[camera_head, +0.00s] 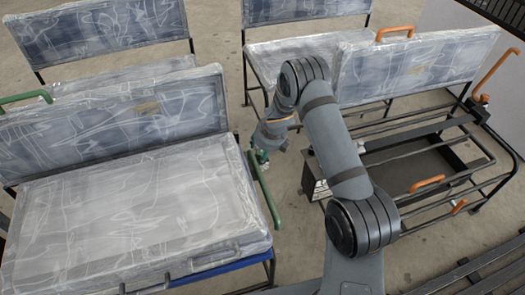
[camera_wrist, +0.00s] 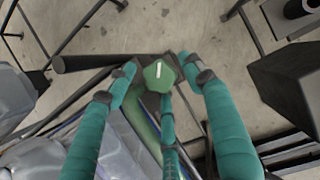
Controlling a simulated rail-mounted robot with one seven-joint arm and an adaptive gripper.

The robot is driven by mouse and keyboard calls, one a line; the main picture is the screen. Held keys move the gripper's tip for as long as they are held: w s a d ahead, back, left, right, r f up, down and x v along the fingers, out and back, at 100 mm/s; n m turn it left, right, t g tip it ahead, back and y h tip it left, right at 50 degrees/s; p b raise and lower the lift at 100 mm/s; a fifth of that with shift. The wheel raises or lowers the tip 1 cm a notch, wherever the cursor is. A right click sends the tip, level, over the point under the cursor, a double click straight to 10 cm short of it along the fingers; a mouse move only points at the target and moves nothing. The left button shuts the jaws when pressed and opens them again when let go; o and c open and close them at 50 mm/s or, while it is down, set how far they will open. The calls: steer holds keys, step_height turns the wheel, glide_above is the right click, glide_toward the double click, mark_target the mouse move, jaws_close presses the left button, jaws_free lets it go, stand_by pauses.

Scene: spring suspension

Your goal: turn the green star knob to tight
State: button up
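The green star knob (camera_wrist: 158,76) shows in the wrist view, with a pale line mark on its face running nearly up and down. My gripper (camera_wrist: 157,66) has teal fingers, one on each side of the knob and one below it. The side fingers are spread, with a small gap visible at the left; whether the right or lower finger touches the knob I cannot tell. In the head view my gripper (camera_head: 262,153) is at the right side of the left front seat, and the knob cannot be made out clearly there.
A green armrest bar (camera_head: 264,190) runs along the right side of the plastic-wrapped seat (camera_head: 130,215). An open metal seat frame with orange handles (camera_head: 427,184) stands to the right. Bare concrete floor lies between them.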

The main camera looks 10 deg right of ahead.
steer(key=shift+c, duration=1.2)
steer(key=c, duration=0.8)
steer(key=shift+c, duration=0.2)
steer(key=shift+w+a+m+h+b, duration=0.15)
steer(key=shift+m+h+b, duration=0.15)
steer(key=shift+m+b, duration=0.35)
steer(key=shift+m+h, duration=0.3)
steer(key=shift+m, duration=0.65)
steer(key=o, duration=1)
steer(key=shift+o, duration=0.7)
steer(key=shift+s, duration=0.2)
